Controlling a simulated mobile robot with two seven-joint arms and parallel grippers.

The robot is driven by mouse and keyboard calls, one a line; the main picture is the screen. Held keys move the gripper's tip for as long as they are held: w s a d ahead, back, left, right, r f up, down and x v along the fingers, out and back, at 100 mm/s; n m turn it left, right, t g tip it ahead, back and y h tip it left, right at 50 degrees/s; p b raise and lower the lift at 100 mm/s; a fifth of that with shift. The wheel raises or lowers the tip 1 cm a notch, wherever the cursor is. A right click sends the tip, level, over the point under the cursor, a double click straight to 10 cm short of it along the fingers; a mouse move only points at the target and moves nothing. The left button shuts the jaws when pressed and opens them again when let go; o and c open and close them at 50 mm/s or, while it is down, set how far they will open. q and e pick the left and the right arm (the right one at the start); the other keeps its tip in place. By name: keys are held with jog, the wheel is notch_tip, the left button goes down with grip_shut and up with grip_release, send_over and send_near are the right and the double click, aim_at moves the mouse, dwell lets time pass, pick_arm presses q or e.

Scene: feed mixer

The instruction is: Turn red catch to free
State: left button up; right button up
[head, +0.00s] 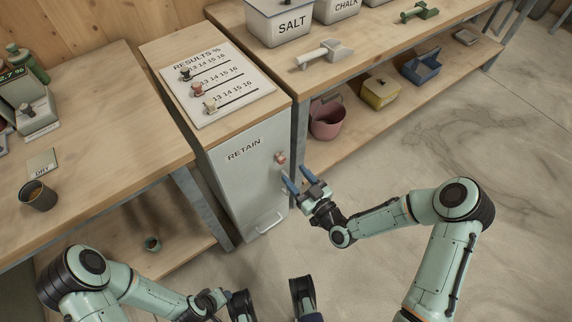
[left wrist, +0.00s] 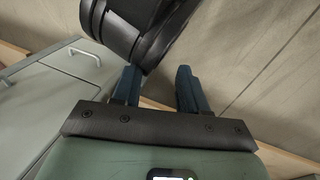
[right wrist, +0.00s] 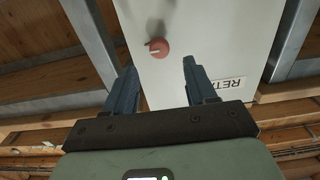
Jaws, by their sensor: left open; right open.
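The red catch (head: 281,158) is a small round knob on the upper right of the grey cabinet front marked RETAIN (head: 243,150). In the right wrist view the red catch (right wrist: 159,48) is a red disc with a pale mark, seen ahead between the fingers. My right gripper (head: 295,180) is open and empty, just in front of the cabinet and slightly below the catch, apart from it. My left gripper (left wrist: 160,85) is open and empty in the left wrist view, low and away from the catch; a dark part of my own body shows behind its fingers.
A bar handle (head: 265,224) sits low on the cabinet front. A RESULTS board (head: 217,82) with several sliders lies on top. Benches stand on both sides; the right one has a SALT bin (head: 290,28) and a pink bucket (head: 326,118) below. The floor at right is clear.

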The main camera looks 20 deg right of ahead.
aim_at(283, 161)
jog(key=x, duration=0.5)
jog(key=shift+w+a+b, duration=0.1)
jog(key=shift+w+b, duration=0.2)
jog(key=shift+b, duration=0.05)
grip_shut()
